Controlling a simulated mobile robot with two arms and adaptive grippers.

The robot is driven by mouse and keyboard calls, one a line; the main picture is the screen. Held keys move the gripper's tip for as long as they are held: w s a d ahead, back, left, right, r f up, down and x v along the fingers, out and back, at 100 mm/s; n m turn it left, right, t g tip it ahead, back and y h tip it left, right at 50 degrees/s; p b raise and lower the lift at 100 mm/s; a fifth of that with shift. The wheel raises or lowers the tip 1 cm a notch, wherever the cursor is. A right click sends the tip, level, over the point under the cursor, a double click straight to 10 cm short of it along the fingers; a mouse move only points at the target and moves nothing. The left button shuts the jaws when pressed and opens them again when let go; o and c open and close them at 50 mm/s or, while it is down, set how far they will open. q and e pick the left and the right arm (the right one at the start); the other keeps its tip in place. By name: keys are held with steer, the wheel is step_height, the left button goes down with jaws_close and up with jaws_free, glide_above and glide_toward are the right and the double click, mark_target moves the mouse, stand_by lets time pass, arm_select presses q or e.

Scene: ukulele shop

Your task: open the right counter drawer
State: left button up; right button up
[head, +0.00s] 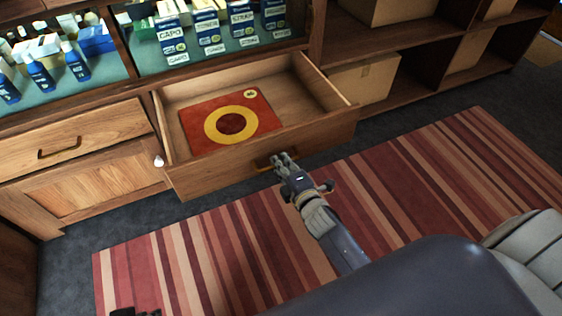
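The right counter drawer (325,136) is pulled out of the wooden counter, and its inside shows. A red item with a yellow ring (198,127) lies flat in it. The dark drawer handle (262,163) is on its front face, partly hidden by my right gripper (284,160). My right gripper is at the handle, its fingers close together and apparently closed around it. A small dark piece at the bottom left edge may be my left gripper (135,312); its fingers cannot be made out.
A closed left drawer (100,135) and a cabinet door with a white knob (110,190) are on the left. Glass display compartments with boxes and bottles are above. Open shelves with cardboard boxes (365,82) are on the right. A striped rug (440,165) covers the floor in front.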

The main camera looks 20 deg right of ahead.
steer(key=shift+o, duration=1.3)
steer(key=shift+s, duration=0.4)
steer(key=v, duration=1.1)
steer(key=shift+r, duration=0.1)
